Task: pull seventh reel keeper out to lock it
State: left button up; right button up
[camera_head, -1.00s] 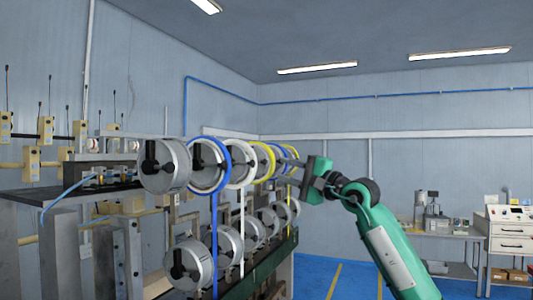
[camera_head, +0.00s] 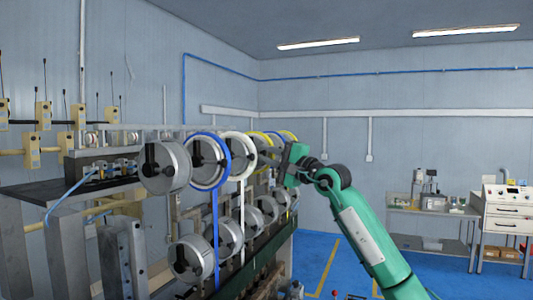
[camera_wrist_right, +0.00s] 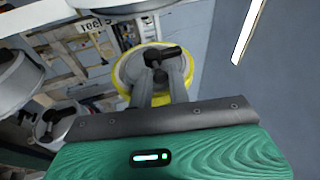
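In the right wrist view, a reel with a yellow rim (camera_wrist_right: 122,72) faces my right gripper (camera_wrist_right: 162,78). Its black keeper (camera_wrist_right: 168,52) sits at the hub, just beyond and partly between my fingertips. The two grey fingers stand apart with a narrow gap, and I cannot tell whether they touch the keeper. In the head view, my right gripper (camera_head: 268,153) is at the far end of the upper reel row and covers part of the far reels. Which reel is the seventh is not clear there. My left gripper is not in view.
Nearer upper reels are a bare grey one (camera_head: 165,167), a blue-rimmed one (camera_head: 222,178) and a white-rimmed one (camera_head: 246,170). A lower row of grey reels (camera_head: 192,258) hangs beneath. A side bench (camera_head: 425,211) stands far right. The blue floor (camera_head: 318,250) right of the winder is open.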

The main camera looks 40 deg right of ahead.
jog(key=shift+s+d, duration=0.1)
jog(key=shift+s, duration=0.05)
jog(key=shift+c, duration=0.3)
jog(key=shift+s+b, duration=0.1)
jog(key=shift+b, duration=0.2)
jog(key=shift+s+d+b, duration=0.45)
jog(key=shift+s+b, duration=0.1)
jog(key=shift+s, duration=0.25)
jog(key=o, duration=0.5)
jog(key=shift+o, duration=0.2)
jog(key=shift+s, duration=0.1)
